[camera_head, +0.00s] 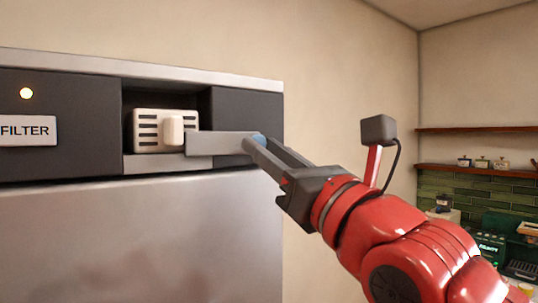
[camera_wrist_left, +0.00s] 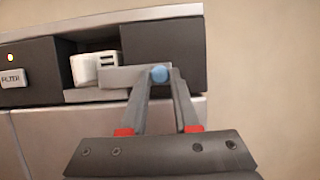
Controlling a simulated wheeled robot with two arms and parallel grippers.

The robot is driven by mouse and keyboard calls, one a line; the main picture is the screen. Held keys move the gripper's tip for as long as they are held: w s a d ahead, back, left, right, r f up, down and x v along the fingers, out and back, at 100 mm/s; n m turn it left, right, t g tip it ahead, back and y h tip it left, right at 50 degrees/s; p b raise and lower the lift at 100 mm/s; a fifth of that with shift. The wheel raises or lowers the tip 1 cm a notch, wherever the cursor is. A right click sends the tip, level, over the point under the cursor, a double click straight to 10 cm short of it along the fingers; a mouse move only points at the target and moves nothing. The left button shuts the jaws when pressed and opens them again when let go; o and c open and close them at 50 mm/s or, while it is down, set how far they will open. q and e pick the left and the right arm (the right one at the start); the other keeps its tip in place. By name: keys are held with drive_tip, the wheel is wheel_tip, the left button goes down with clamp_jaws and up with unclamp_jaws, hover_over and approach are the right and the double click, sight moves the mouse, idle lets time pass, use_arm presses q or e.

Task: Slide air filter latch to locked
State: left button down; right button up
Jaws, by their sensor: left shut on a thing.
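The air filter (camera_head: 148,118) is a cream slotted block with a rounded grip, set in a recess of the dark panel. The latch (camera_head: 218,145) is a flat grey bar lying level. Its left end overlaps the filter's lower right edge, and its right part crosses the dark panel. The fingers partly hide the knob in the head view. My right gripper is not in view.
A FILTER label (camera_head: 28,131) and a lit yellow lamp (camera_head: 26,93) are on the panel's left. A steel ledge (camera_head: 150,70) runs above, and a smooth steel front (camera_head: 130,240) lies below. Shelves (camera_head: 475,171) stand far right. Open space lies right of the panel.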

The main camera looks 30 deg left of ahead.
use_arm(q)
drive_tip(key=shift+s+a, duration=0.1)
drive_tip(key=c, duration=0.8)
unclamp_jaws()
drive_tip(key=shift+o, duration=0.7)
drive_tip(key=shift+s, duration=0.2)
drive_tip(key=b+v, duration=0.8)
drive_tip(key=v, duration=0.9)
drive_tip(key=shift+s, duration=0.1)
